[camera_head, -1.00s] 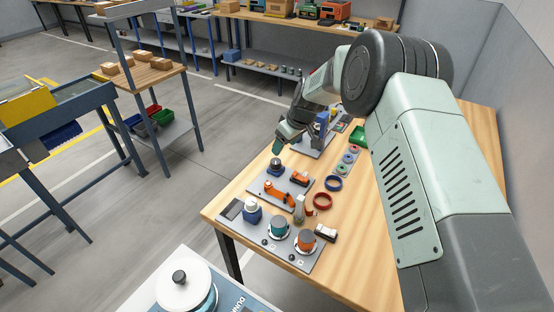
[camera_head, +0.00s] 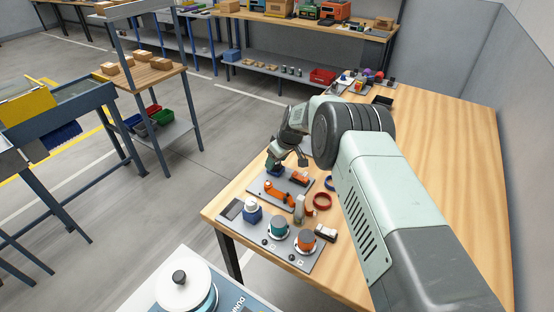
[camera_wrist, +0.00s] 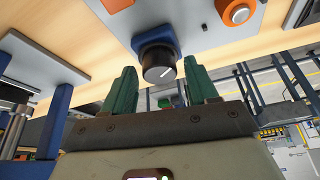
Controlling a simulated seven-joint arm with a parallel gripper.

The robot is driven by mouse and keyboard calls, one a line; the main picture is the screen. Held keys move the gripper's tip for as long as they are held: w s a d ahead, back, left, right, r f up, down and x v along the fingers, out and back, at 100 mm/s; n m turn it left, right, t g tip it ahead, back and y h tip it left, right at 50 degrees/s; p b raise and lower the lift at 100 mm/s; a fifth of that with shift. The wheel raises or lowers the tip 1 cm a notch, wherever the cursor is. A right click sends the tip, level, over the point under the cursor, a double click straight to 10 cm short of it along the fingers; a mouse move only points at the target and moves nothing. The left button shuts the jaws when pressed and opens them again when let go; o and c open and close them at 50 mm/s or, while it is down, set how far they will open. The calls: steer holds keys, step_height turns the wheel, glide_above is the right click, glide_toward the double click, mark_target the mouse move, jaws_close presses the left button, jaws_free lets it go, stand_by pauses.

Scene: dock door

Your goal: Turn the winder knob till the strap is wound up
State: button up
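In the head view my gripper (camera_head: 279,160) is low over the board's far left corner and mostly hides the knob. An orange part (camera_head: 279,191) and an orange-and-dark block (camera_head: 299,178) are on the same board (camera_head: 263,184). I cannot make out the strap.

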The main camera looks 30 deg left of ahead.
steer(key=c, duration=0.9)
steer(key=shift+o, duration=0.2)
steer(key=shift+m, duration=0.3)
steer(key=m, duration=0.2)
steer(key=m+t, duration=0.1)
steer(key=m+t+h, duration=0.1)
steer(key=m, duration=0.1)
steer(key=shift+s+a+m, duration=0.1)
steer(key=shift+s+m, duration=0.15)
steer(key=shift+m, duration=0.05)
steer(key=m+h, duration=0.1)
steer(key=m, duration=0.2)
steer(key=m+t+h, duration=0.1)
steer(key=m, duration=0.2)
steer(key=shift+a, duration=0.1)
steer(key=shift+m, duration=0.3)
steer(key=o, duration=1.1)
steer(key=shift+c, duration=0.2)
